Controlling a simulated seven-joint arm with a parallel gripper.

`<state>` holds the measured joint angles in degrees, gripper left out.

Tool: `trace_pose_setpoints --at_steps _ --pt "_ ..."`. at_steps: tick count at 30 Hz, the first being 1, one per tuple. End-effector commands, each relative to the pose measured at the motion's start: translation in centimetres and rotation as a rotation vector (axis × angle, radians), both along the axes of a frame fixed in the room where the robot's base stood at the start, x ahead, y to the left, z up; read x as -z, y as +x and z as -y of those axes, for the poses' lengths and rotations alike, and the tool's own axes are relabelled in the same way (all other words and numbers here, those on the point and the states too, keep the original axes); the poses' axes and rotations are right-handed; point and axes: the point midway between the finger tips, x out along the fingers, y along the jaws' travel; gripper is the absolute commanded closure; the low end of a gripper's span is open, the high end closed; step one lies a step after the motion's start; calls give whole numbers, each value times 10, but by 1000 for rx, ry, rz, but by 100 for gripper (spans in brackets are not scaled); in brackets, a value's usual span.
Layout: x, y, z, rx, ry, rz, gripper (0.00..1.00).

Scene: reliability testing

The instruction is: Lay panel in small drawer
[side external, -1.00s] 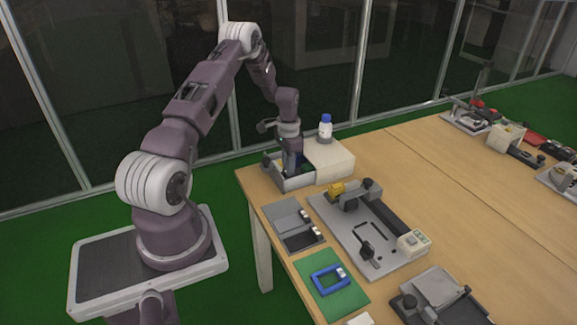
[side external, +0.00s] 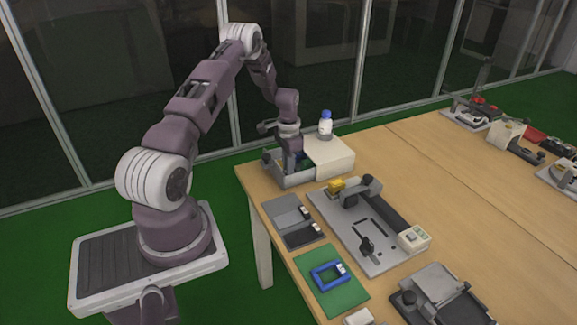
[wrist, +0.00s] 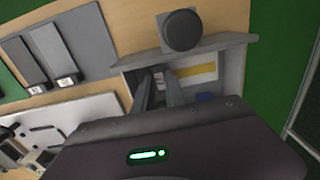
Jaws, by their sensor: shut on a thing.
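The small drawer (side external: 296,180) is a grey open-topped tray pulled out of a white cabinet (side external: 335,163) at the table's far left corner. Its round dark knob (wrist: 181,30) and front wall show in the wrist view. My gripper (side external: 291,168) points down into the drawer, and its fingers (wrist: 160,88) reach inside the walls. The gripper is shut on the panel, but the panel is hard to make out between the fingers and the walls. A yellow patch (wrist: 199,73) and some blue show inside the drawer.
A grey two-part tray (side external: 285,212), a fixture plate (side external: 350,235) and a green mat with a blue frame (side external: 345,296) lie nearer the camera.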

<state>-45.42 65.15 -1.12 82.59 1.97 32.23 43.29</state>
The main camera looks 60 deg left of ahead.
Motion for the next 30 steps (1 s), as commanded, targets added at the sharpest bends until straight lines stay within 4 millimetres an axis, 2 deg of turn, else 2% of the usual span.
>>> trace_pose_setpoints --at_steps 29,30 --pt "10 0 0 0 0 0 100" --pt "10 0 0 0 0 0 77"
